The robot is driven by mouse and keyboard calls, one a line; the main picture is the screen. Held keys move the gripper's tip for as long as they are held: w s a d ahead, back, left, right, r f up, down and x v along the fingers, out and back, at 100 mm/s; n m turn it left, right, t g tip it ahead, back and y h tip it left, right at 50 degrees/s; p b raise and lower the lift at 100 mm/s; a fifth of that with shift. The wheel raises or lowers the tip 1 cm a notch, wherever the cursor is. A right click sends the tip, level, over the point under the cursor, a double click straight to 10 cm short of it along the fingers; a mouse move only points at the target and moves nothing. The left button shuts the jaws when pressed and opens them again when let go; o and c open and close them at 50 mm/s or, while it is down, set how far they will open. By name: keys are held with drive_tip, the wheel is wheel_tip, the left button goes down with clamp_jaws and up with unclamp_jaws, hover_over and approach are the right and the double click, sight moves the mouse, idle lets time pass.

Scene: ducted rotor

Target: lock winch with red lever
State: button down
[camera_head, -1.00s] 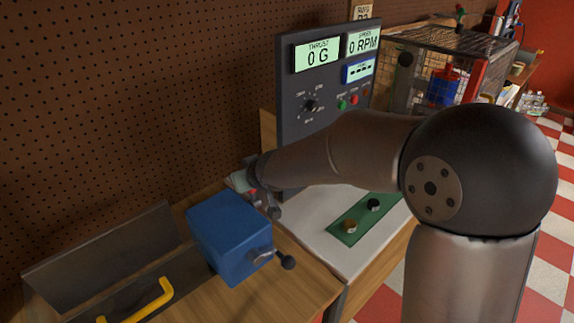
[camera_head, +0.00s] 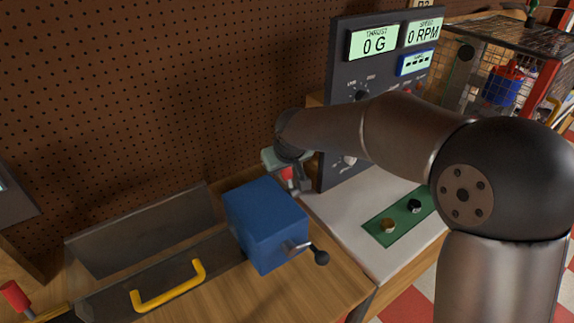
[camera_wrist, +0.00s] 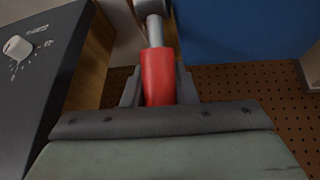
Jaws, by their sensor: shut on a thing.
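The winch is a blue box (camera_head: 265,222) on the wooden bench in the head view, with a crank ending in a black knob (camera_head: 321,257) at its lower right. The blue box also fills the upper right of the wrist view (camera_wrist: 240,28). A red lever (camera_wrist: 158,76) on a metal rod shows in the wrist view, its grip between my fingers. My gripper (camera_head: 291,180) is at the far right side of the blue box, shut on the red lever. My arm and gripper hide most of the lever in the head view.
A dark panel (camera_head: 345,95) with displays and knobs stands behind my arm. A tray with a yellow handle (camera_head: 168,288) is left of the box. A pegboard wall (camera_head: 150,90) backs the bench.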

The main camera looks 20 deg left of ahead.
drive_tip(key=c, duration=1.2)
unclamp_jaws()
drive_tip(key=shift+a, duration=0.1)
drive_tip(key=shift+o, duration=0.2)
drive_tip(key=shift+r, duration=0.1)
drive_tip(key=b+v, duration=0.2)
drive_tip(key=v, duration=1.5)
drive_tip(key=shift+s+r, duration=0.1)
